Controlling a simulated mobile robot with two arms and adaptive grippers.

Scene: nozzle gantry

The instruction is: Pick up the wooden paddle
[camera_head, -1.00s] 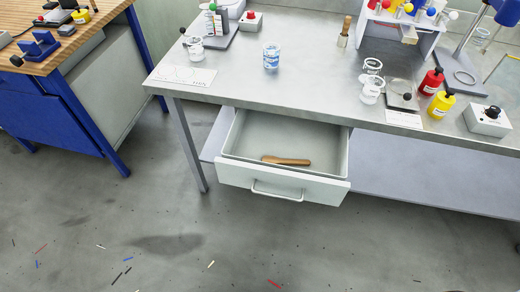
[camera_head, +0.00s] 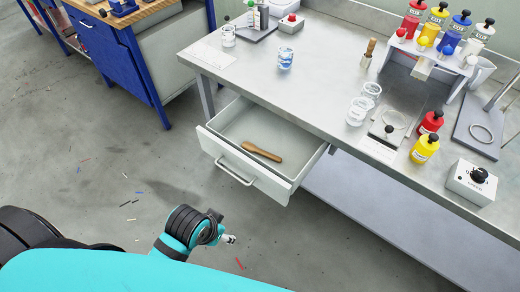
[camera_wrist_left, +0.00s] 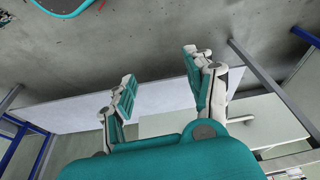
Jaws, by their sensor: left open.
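The wooden paddle (camera_head: 262,152) lies flat in the open drawer (camera_head: 222,150), towards its front, in the head view. It has a narrow handle and a broader end. My left arm comes in low in the head view, in front of the drawer and apart from it. In the left wrist view my left gripper (camera_wrist_left: 159,72) has its two teal-padded fingers spread wide with nothing between them. The paddle cannot be made out in the wrist view. My right gripper is not in view.
The drawer hangs from a grey bench (camera_head: 315,65) holding beakers, a blue-marked cup (camera_head: 285,58) and red and yellow bottles (camera_head: 424,148). A blue workbench (camera_head: 135,60) stands to the left. The floor in front of the drawer is open, with small scraps.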

